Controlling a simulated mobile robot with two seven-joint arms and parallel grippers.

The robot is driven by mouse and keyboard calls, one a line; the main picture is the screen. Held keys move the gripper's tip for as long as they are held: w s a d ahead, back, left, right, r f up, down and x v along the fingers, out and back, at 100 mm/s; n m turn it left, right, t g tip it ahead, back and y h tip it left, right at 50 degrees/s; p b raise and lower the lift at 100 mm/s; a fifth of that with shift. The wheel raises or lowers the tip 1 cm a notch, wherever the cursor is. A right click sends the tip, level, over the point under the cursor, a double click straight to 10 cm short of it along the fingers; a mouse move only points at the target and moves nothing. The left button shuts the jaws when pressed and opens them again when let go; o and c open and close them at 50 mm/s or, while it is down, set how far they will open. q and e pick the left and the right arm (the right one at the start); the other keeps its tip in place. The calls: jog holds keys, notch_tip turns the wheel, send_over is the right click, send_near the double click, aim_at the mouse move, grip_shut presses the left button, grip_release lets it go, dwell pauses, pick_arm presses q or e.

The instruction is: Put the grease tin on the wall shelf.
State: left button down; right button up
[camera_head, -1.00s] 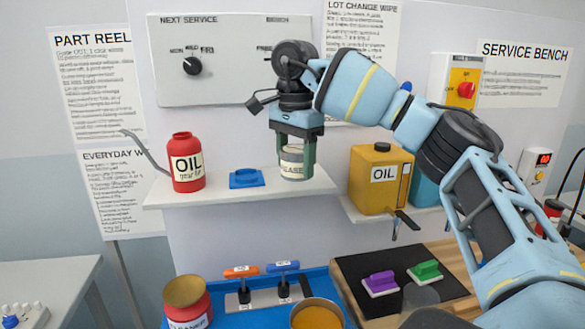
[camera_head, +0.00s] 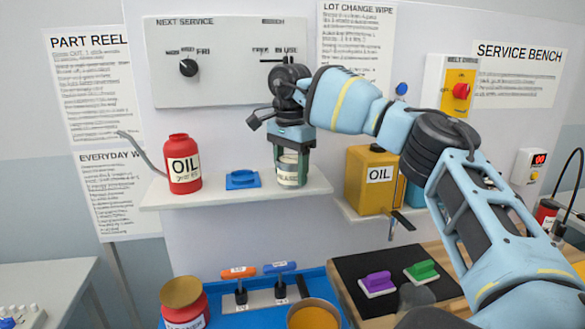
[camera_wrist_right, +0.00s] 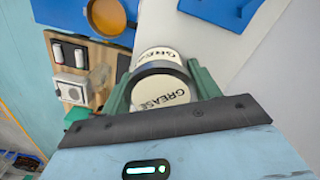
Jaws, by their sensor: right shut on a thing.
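The grease tin (camera_head: 288,171) is a small pale tin with a dark band, labelled GREASE. My right gripper (camera_head: 291,180) is shut on it from above, a green finger on each side. The tin is upright over the right part of the white wall shelf (camera_head: 222,196); its base is at or very near the shelf top, and I cannot tell whether it touches. The right wrist view shows the tin (camera_wrist_right: 160,88) between the fingers, with the shelf (camera_wrist_right: 205,42) beyond. My left gripper is not in view.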

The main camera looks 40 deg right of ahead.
aim_at(289, 159)
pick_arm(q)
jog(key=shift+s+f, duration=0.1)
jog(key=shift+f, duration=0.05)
pick_arm(e)
jog(key=shift+f, duration=0.15)
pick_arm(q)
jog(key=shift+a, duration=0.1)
pick_arm(e)
jog(key=o, duration=1.1)
notch_tip(289, 159, up, 6)
jog(key=shift+w+a+r+b, duration=0.1)
jog(key=shift+b, duration=0.4)
notch_tip(289, 159, up, 4)
jog(key=shift+r+p, duration=0.1)
jog(key=shift+p, duration=0.2)
jog(key=shift+r, duration=0.8)
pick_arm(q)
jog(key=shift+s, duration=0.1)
pick_arm(e)
jog(key=shift+r, duration=0.15)
